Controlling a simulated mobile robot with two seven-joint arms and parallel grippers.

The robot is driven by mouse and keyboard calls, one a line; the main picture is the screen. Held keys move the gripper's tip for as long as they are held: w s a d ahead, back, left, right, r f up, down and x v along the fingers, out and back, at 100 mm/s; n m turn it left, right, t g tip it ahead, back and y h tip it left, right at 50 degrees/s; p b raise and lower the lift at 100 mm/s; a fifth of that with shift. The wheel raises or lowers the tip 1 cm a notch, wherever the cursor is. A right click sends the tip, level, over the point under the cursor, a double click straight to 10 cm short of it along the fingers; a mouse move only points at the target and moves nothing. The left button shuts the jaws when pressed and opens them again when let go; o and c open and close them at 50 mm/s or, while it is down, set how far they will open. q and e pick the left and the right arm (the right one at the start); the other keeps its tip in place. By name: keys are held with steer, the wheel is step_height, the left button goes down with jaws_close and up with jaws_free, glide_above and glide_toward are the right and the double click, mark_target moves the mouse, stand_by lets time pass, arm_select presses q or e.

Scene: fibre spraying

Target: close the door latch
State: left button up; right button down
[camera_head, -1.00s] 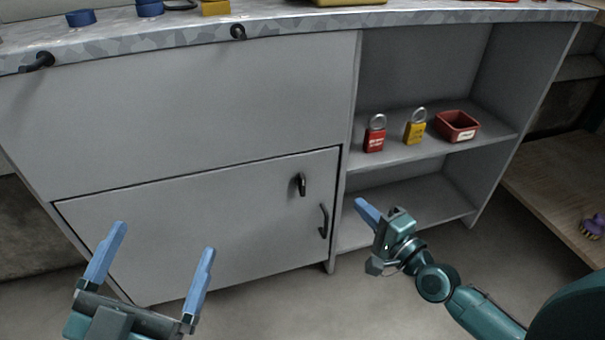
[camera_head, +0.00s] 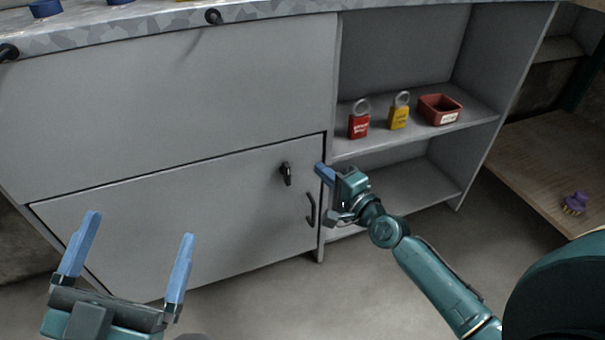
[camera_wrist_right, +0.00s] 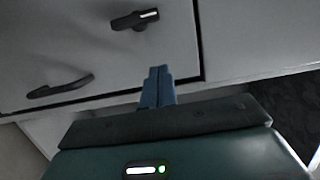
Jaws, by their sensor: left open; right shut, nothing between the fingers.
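The grey cabinet door (camera_head: 190,220) is flush in its frame. Its dark latch (camera_head: 286,173) sits near the upper right corner, pointing roughly downward in the head view; it also shows in the right wrist view (camera_wrist_right: 135,19). A curved handle (camera_head: 310,210) is below it and also shows in the right wrist view (camera_wrist_right: 60,86). My right gripper (camera_head: 320,170) is shut and empty, just right of the latch near the door's edge; its blue fingers show together in the right wrist view (camera_wrist_right: 158,75). My left gripper (camera_head: 138,228) is open and empty in front of the door's lower left.
Right of the door, an open shelf (camera_head: 415,139) holds a red padlock (camera_head: 359,125), a yellow padlock (camera_head: 399,115) and a red bin (camera_head: 439,110). A worktop edge (camera_head: 130,33) runs above. A purple brush (camera_head: 575,203) lies on a wooden shelf at right.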

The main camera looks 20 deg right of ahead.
mark_target(287, 173)
steer(key=shift+x, duration=1.15)
steer(key=shift+s+a, duration=0.15)
steer(key=shift+a, duration=1.8)
arm_select(q)
steer(key=shift+r+p, duration=0.3)
steer(key=shift+p, duration=0.3)
arm_select(e)
steer(key=shift+r, duration=0.15)
steer(key=shift+n, duration=0.4)
steer(key=shift+a+r+n+p, duration=0.15)
steer(key=shift+n+p, duration=0.35)
steer(key=shift+p, duration=0.45)
arm_select(q)
steer(key=f+n, duration=0.1)
steer(key=s+f+g+y, duration=0.1)
steer(key=f, duration=0.1)
steer(key=shift+d+n+g+y, duration=0.2)
steer(key=shift+n+g+y, duration=0.1)
steer(key=shift+n, duration=0.1)
